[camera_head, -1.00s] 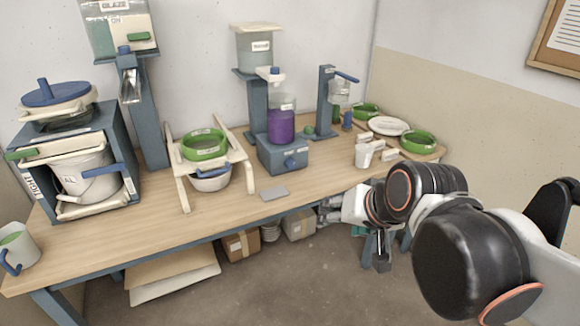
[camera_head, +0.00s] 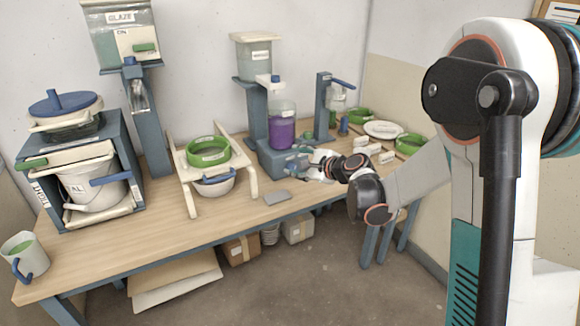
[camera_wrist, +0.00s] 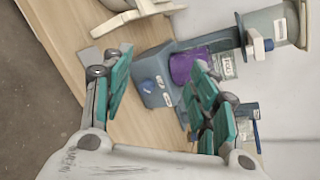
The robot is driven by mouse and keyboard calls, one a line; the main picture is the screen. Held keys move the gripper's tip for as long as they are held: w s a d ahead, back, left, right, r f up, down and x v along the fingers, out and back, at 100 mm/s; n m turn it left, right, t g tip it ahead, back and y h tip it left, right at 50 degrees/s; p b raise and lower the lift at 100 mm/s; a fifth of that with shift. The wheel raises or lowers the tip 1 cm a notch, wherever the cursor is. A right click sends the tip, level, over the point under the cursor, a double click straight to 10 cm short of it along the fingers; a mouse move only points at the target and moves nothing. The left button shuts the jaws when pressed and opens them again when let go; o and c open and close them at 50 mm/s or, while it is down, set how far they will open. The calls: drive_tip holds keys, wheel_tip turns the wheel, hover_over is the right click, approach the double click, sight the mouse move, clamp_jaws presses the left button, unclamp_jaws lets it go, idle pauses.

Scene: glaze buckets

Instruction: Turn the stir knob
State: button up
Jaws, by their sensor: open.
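The stir knob is a small blue knob (camera_wrist: 147,86) on the front of a blue-grey mixer base (camera_head: 275,162). A clear jar of purple glaze (camera_head: 281,132) stands on that base. The jar also shows in the wrist view (camera_wrist: 182,67). My gripper (camera_wrist: 161,60) is open and empty, its teal-padded fingers spread wide. In the wrist view the knob lies between the fingers, with a gap to each. In the head view my gripper (camera_head: 308,166) is at the right of the base, over the table, and partly hides the base's front and the knob.
A small grey plate (camera_head: 277,197) lies in front of the mixer. A wooden stand with a green sieve (camera_head: 208,151) is to the left. White blocks (camera_head: 370,152), a white plate (camera_head: 383,130) and a blue dispenser post (camera_head: 323,105) are to the right.

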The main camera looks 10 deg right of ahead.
drive_tip(key=w+d+f+m+t, duration=0.2)
drive_tip(key=w+d+f+m, duration=0.2)
drive_tip(key=w+f+m, duration=0.35)
drive_tip(key=m+t+p, duration=0.1)
drive_tip(key=m+t, duration=0.2)
drive_tip(key=m, duration=0.3)
approach(292, 168)
drive_tip(key=b+x, duration=0.1)
drive_tip(key=x, duration=0.2)
drive_tip(key=b+x, duration=0.1)
drive_tip(key=x, duration=0.2)
drive_tip(key=f+b+x, duration=0.1)
drive_tip(key=x, duration=0.2)
drive_tip(key=shift+w+d+f+b, duration=0.1)
drive_tip(key=shift+w+d+b, duration=0.15)
drive_tip(key=shift+d+b, duration=0.1)
drive_tip(key=shift+c, duration=0.3)
drive_tip(key=c, duration=1)
